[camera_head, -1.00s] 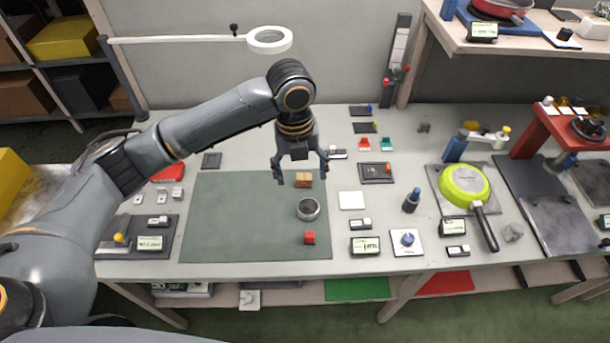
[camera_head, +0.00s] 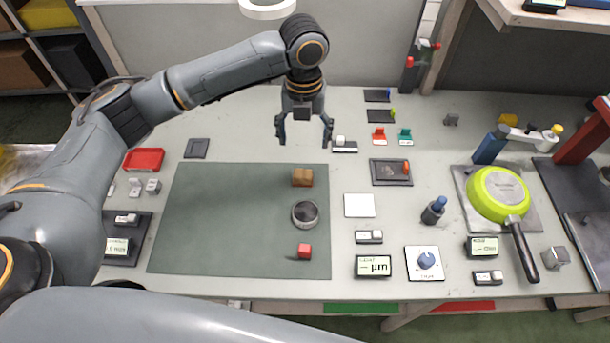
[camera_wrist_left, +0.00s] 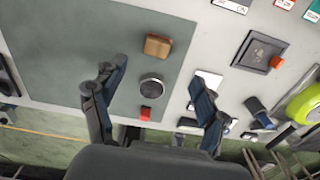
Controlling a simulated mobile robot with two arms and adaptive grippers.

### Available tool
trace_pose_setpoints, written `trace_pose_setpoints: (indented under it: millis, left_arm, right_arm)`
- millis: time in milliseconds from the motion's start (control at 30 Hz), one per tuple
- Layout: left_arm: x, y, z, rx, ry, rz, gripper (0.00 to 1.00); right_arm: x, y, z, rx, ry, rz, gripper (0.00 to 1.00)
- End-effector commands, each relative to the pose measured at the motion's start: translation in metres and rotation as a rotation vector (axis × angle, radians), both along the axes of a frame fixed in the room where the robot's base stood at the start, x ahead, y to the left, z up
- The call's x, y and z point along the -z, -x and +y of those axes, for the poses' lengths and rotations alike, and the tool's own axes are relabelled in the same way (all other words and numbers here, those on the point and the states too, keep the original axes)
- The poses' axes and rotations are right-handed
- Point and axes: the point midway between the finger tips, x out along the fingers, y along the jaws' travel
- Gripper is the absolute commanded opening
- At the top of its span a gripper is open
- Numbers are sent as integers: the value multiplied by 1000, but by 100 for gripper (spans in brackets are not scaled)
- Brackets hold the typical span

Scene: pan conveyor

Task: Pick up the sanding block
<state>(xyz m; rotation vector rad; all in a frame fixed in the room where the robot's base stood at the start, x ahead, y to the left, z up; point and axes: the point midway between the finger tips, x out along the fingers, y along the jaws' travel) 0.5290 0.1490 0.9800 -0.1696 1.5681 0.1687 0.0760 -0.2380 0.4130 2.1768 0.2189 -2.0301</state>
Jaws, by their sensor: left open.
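The sanding block appears to be the small brown block (camera_head: 302,177) on the far right part of the dark green mat (camera_head: 215,225). It also shows in the wrist view (camera_wrist_left: 158,46). My left gripper (camera_head: 305,141) is open and empty, pointing down over the bench. In the head view its fingertips appear just beyond the block, apart from it. In the wrist view the open fingers (camera_wrist_left: 150,90) spread either side of a round metal-rimmed piece, with the block farther up the picture. My right gripper is not seen.
The round metal-rimmed piece (camera_head: 305,214) and a red cube (camera_head: 304,251) stand on the mat, nearer than the block. A white square plate (camera_head: 359,205) and a dark tray (camera_head: 391,172) lie to the right. The mat's left part is clear.

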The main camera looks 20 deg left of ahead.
Motion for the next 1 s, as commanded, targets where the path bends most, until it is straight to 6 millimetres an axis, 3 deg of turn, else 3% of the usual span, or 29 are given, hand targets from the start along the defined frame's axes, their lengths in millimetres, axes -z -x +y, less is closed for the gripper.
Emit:
trace_pose_setpoints:
  millis: [300, 567, 833, 1000]
  left_arm:
    - [59, 1, 1, -1, -2, 2, 74]
    - [79, 1, 1, -1, -2, 1, 74]
    - [118, 2, 1, -1, -2, 4, 74]
    - [126, 2, 1, 0, -1, 0, 74]
  right_arm:
    - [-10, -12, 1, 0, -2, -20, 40]
    - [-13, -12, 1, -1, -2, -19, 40]
    - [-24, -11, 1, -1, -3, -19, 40]
    - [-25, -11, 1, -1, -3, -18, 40]
